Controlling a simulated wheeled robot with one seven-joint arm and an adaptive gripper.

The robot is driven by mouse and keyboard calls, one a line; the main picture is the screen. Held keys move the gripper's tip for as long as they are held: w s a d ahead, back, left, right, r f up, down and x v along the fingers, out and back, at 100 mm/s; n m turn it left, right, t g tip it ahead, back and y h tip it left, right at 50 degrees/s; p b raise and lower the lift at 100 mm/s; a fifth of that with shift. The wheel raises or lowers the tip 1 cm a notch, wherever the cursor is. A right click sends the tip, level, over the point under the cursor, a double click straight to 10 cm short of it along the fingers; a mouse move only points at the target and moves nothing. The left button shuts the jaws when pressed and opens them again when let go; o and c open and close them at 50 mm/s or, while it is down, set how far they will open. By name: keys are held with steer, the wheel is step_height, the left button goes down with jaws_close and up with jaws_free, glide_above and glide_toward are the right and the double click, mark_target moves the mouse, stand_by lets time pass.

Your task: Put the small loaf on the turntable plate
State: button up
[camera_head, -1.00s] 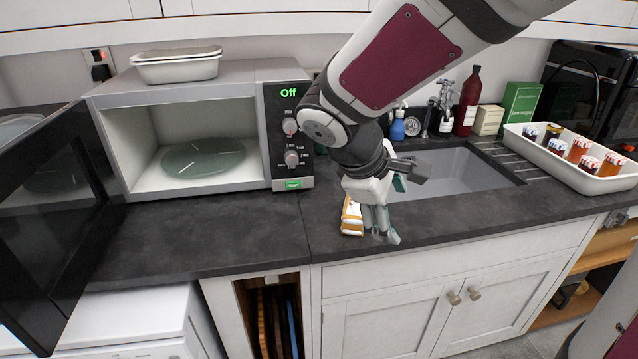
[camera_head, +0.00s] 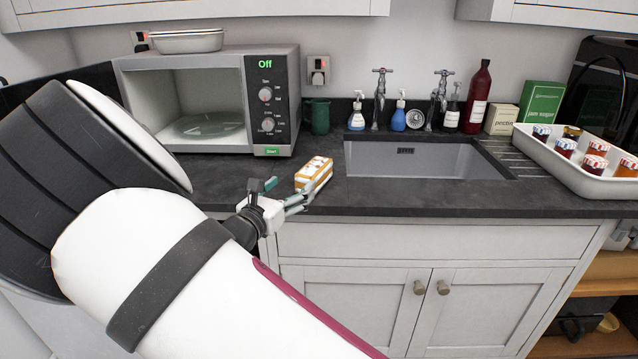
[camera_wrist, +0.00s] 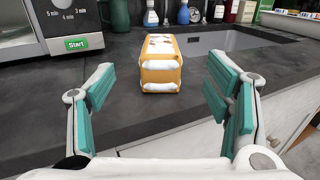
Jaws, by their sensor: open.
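The small loaf (camera_head: 314,173), orange-brown with white patches, lies on the dark worktop near its front edge, left of the sink. My gripper (camera_head: 285,193) is low over the worktop beside the loaf. In the wrist view my gripper (camera_wrist: 166,103) is open, its green-padded fingers wide apart, and the loaf (camera_wrist: 161,66) stands between and beyond them, not gripped. The turntable plate (camera_head: 208,125) is a pale green disc on the floor of the open microwave (camera_head: 185,146); my arm hides the microwave's door in the head view.
The sink (camera_head: 425,162) is right of the loaf. Behind it are taps, bottles and a green mug (camera_head: 319,117). A white tray of jars (camera_head: 577,172) stands at the right. Dark worktop between loaf and microwave is clear.

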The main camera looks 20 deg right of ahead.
mark_target(315, 165)
steer(key=b+x, duration=0.1)
steer(key=x, duration=1.2)
steer(key=shift+w+d+f+b, duration=0.2)
steer(key=shift+w+b, duration=0.05)
steer(key=shift+b, duration=0.1)
steer(key=shift+r, duration=0.1)
steer(key=c, duration=1.5)
